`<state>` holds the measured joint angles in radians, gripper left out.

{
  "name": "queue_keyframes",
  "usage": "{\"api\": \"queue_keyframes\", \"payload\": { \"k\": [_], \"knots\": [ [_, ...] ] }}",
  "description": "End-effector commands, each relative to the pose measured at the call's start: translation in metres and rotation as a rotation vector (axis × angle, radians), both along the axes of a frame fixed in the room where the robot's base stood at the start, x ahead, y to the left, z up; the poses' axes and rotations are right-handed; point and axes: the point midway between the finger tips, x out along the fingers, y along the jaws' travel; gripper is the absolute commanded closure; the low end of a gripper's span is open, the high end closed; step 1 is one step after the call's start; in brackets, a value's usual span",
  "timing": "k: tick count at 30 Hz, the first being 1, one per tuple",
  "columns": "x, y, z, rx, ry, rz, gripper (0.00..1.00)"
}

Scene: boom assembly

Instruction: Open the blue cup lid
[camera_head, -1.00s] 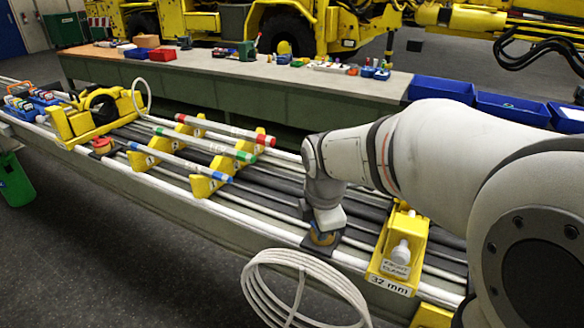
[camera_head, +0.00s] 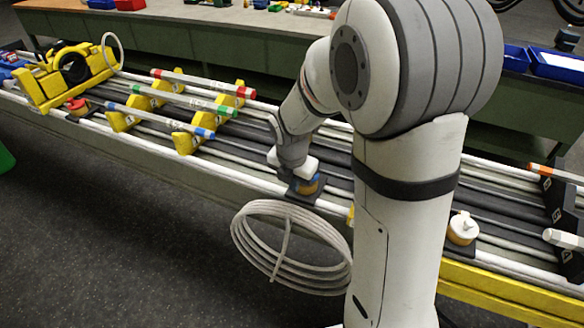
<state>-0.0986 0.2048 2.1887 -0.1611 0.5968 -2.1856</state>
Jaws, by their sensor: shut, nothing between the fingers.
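An orange cup (camera_head: 311,187) stands on a dark square base (camera_head: 303,197) at the front edge of the bench. Blue shows at its top, which looks like the blue lid (camera_head: 314,177), though my gripper partly covers it. My gripper (camera_head: 296,176) is right above the cup, pointing down at it, shut with nothing between its fingers. Whether it touches the lid cannot be told, and the fingertips are hard to make out.
A cup with a white lid (camera_head: 462,229) stands to the right, and a red-lidded one (camera_head: 77,106) at far left. A coiled white hose (camera_head: 290,245) hangs in front of the bench. Yellow supports hold marked rods (camera_head: 165,122). My arm hides the bench's middle right.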

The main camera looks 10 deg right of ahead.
Motion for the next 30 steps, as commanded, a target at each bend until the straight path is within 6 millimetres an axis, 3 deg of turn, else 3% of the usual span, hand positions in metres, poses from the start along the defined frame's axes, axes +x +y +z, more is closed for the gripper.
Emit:
{"api": "queue_keyframes", "payload": {
  "k": [10,30],
  "knots": [
    [0.025,-0.023,0.017,0.001,-0.001,-0.002,1.00],
    [0.027,-0.020,0.020,0.017,0.023,0.008,1.00]
  ]
}}
